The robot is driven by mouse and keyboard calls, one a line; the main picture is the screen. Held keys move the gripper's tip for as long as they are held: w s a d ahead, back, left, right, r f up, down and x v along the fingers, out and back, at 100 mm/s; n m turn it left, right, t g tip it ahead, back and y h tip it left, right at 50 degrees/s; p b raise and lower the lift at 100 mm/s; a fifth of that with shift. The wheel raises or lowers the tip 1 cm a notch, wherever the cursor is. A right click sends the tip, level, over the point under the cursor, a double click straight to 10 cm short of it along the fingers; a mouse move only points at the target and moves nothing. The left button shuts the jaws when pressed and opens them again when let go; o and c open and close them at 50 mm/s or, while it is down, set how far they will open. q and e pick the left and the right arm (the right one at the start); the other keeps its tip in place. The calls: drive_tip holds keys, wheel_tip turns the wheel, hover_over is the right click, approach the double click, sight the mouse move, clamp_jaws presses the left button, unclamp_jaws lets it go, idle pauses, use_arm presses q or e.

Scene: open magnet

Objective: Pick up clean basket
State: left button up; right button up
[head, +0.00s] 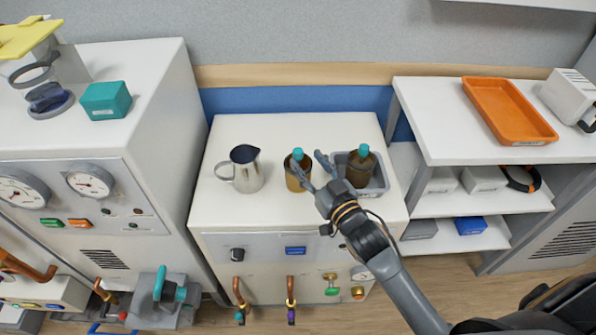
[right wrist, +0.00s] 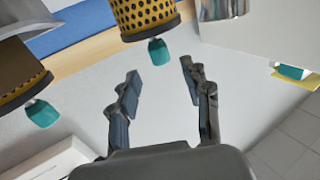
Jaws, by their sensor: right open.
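My right gripper (head: 312,167) is open and empty, pointing at the space by the two bottles. Its fingers (right wrist: 160,70) are apart over the bare cabinet top. My left gripper is out of view.
A metal pitcher (head: 245,170) stands left of the bottles. An orange tray (head: 508,110) lies on the right shelf unit, with a white device (head: 570,97) beside it. A teal box (head: 105,100) sits on the left machine. The cabinet's front top is mostly clear.

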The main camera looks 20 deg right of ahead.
sight(300, 155)
drive_tip(key=shift+w+a+f, duration=0.1)
drive_tip(key=shift+w+a, duration=0.1)
drive_tip(key=shift+w, duration=0.7)
drive_tip(key=shift+w+a+f, duration=0.1)
drive_tip(key=shift+w+a, duration=0.15)
drive_tip(key=shift+w, duration=0.6)
drive_tip(key=shift+w+a+f, duration=0.1)
drive_tip(key=shift+w+a, duration=0.1)
drive_tip(key=shift+w, duration=0.7)
clamp_jaws()
